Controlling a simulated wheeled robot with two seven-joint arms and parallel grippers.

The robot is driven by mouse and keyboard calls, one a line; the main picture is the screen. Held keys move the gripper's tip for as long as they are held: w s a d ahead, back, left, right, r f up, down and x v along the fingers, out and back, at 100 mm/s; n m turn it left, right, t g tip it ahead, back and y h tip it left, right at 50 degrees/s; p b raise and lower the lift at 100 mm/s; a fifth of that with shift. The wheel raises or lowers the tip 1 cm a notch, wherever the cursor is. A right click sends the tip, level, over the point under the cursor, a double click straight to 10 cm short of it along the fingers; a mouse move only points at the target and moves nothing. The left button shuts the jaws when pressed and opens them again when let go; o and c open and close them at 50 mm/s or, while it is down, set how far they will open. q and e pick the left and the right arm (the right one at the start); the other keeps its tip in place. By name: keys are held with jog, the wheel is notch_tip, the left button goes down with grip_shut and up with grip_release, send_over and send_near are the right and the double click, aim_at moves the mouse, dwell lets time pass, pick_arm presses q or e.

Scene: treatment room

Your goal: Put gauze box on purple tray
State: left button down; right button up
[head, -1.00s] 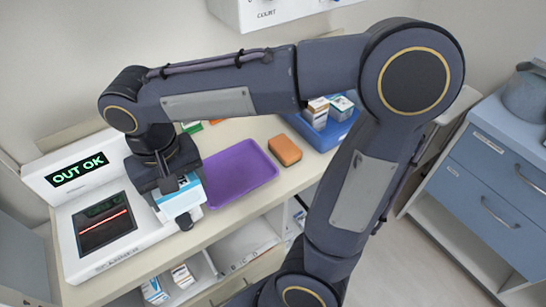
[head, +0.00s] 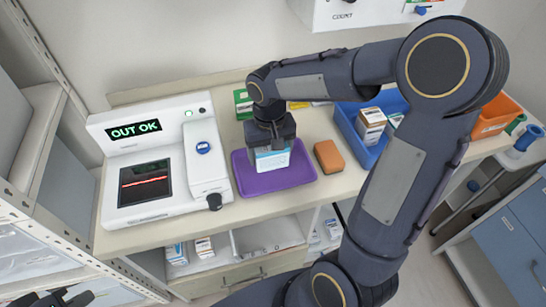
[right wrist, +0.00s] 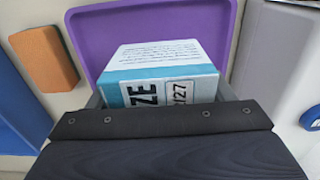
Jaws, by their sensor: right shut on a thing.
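The gauze box (head: 271,161), white and light blue, is in my right gripper (head: 270,143). The gripper points down and is shut on its upper part. The box is over the purple tray (head: 248,184); I cannot tell whether it touches the tray floor. In the right wrist view the box (right wrist: 160,75) shows its printed "ZE" and "127" label, with the purple tray (right wrist: 95,30) behind it. My left gripper (head: 55,298) shows only partly at the bottom left corner, away from the box; its jaws are unclear.
A white scanner (head: 150,165) reading "OUT OK" stands left of the tray. An orange-brown block (head: 329,157) lies just right of it. A blue bin (head: 362,149) with small boxes is further right. A green box (head: 243,104) stands behind the tray.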

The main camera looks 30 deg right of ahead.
aim_at(273, 161)
jog(key=shift+w+d+f, duration=0.15)
jog(key=shift+d+f, duration=0.3)
jog(key=shift+f, duration=0.05)
jog(key=shift+w+d+f, duration=0.1)
jog(key=shift+w+f, duration=0.05)
jog(key=shift+f, duration=1.6)
jog(key=shift+f, duration=0.1)
jog(key=shift+f, duration=0.15)
jog(key=o, duration=1.1)
